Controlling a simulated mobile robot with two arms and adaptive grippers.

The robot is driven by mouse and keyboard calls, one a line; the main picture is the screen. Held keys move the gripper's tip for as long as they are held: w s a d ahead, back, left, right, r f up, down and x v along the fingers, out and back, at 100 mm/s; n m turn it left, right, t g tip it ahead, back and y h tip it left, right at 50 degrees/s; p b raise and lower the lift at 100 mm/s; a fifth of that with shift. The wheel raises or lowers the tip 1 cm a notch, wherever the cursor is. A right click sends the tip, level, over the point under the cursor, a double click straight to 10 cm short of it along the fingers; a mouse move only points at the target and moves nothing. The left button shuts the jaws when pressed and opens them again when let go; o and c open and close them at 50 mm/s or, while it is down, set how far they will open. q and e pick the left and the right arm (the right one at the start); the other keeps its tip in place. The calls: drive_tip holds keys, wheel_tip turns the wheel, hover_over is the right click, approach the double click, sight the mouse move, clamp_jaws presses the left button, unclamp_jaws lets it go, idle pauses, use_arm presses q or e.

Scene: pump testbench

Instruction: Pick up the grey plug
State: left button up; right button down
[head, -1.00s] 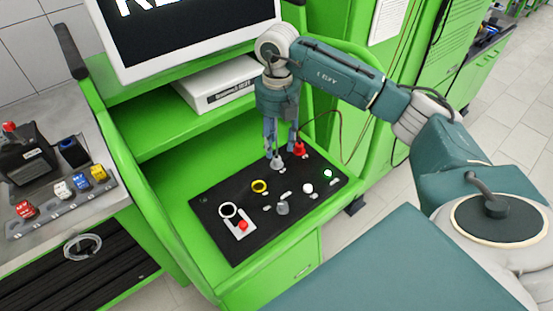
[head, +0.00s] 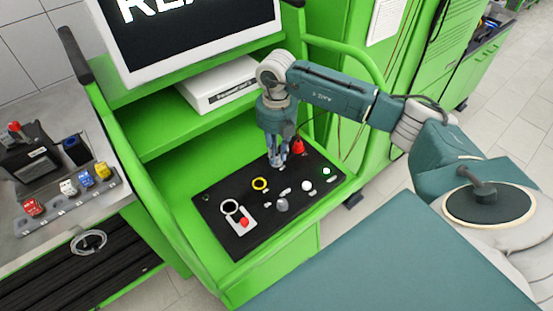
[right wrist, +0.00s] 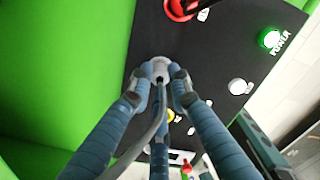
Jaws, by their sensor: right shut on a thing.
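The grey plug (right wrist: 160,68) shows in the right wrist view between the fingertips, with a grey cable running back from it toward the camera. My right gripper (right wrist: 160,80) has its blue fingers closed around the plug, at the black panel. In the head view my right gripper (head: 277,163) points down at the back of the panel (head: 222,190), and its fingers mostly hide the plug. I cannot tell whether the plug is still seated in its socket. My left gripper is not in view.
Close to the right gripper is a red plug (head: 297,147) with a dark cable. A shelf with a white box (head: 222,86) stands behind.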

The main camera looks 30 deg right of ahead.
drive_tip(key=shift+w+r+b, duration=0.1)
drive_tip(key=shift+r+b, duration=0.3)
drive_tip(key=shift+r, duration=0.45)
wheel_tip(320, 180, up, 10)
drive_tip(key=b, duration=0.4)
wheel_tip(320, 180, up, 8)
drive_tip(key=p, duration=0.1)
hover_over(277, 156)
drive_tip(key=shift+w+r, duration=0.1)
drive_tip(key=shift+r, duration=0.1)
